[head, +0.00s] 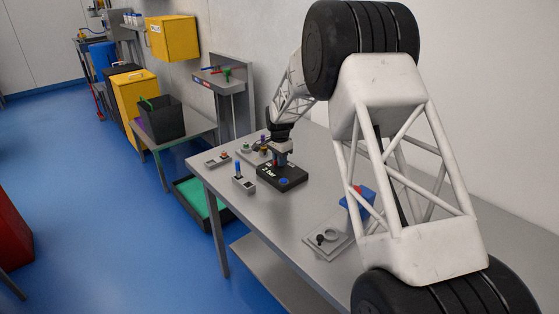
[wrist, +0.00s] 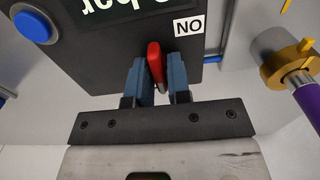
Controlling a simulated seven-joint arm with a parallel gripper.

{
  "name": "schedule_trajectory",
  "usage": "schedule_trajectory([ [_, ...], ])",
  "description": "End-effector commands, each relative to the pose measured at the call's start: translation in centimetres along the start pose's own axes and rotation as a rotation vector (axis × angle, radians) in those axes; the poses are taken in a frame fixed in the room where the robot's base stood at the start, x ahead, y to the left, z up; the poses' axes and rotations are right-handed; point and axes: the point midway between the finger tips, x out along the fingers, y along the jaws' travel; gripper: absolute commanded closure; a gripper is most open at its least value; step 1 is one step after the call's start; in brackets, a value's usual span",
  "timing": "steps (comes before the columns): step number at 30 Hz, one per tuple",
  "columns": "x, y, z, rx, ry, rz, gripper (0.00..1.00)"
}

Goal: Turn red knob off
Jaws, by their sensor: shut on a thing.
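The red knob (wrist: 155,62) sticks out of the edge of a black control box (wrist: 110,40), as seen in the wrist view. The knob stands slightly tilted between the two blue fingers of my gripper (wrist: 160,72), which is shut on it. A white label reading NO in the picture (wrist: 188,25) is right of the knob. In the head view, my gripper (head: 281,157) is down at the black box (head: 285,180) on the grey bench; the knob is too small to make out there.
A blue button (wrist: 35,27) is on the box's left side. A purple-handled valve with a brass collar (wrist: 303,75) stands close at the right. In the head view, a small box with a blue lever (head: 243,184) stands left of the black box, and a grey plate (head: 328,241) lies in front.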

Motion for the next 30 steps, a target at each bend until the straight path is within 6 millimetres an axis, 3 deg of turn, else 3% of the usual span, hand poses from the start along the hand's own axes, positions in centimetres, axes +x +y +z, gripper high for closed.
schedule_trajectory([
  [9, -0.1, 0.0, -0.1, 0.002, 0.001, -0.002, 1.0],
  [10, -0.1, 0.0, -0.1, 0.002, 0.001, -0.002, 0.81],
  [14, -0.1, 0.0, -0.1, 0.001, 0.001, -0.001, 0.62],
  [23, -0.1, 0.0, 0.0, 0.001, 0.0, -0.001, 0.62],
  [30, -1.4, 0.0, 0.0, 0.001, 0.001, -0.002, 0.62],
])
